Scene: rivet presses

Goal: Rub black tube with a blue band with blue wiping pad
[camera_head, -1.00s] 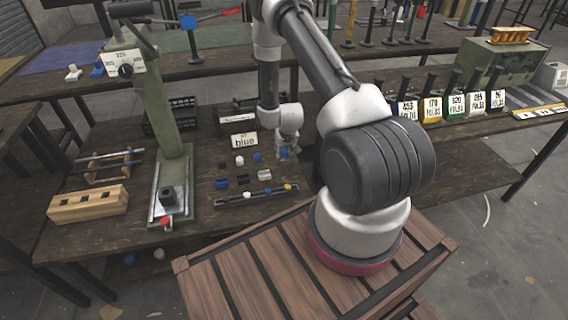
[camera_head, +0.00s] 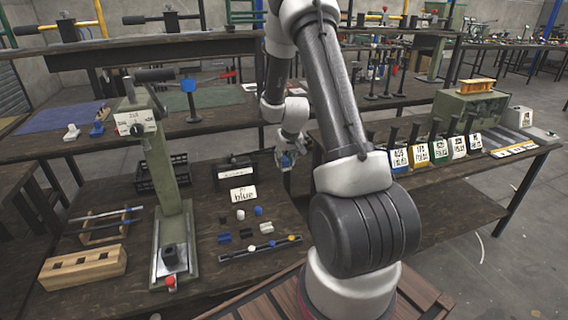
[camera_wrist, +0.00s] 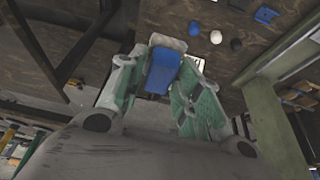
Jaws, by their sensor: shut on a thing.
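My gripper (camera_head: 287,161) hangs above the right end of the middle bench in the head view. In the wrist view my gripper (camera_wrist: 163,85) has its green-lined fingers closed on a blue block with a pale backing, which looks like the blue wiping pad (camera_wrist: 162,71). The pad also shows as a small blue patch in the head view (camera_head: 285,162). I cannot make out a black tube with a blue band for certain.
A green press (camera_head: 160,180) stands on the bench at left, near a wooden block (camera_head: 83,268) and a rod rack (camera_head: 104,226). A "blue" card (camera_head: 243,194) and several small parts (camera_head: 246,233) lie right of it. A green box (camera_head: 467,110) stands on the right bench.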

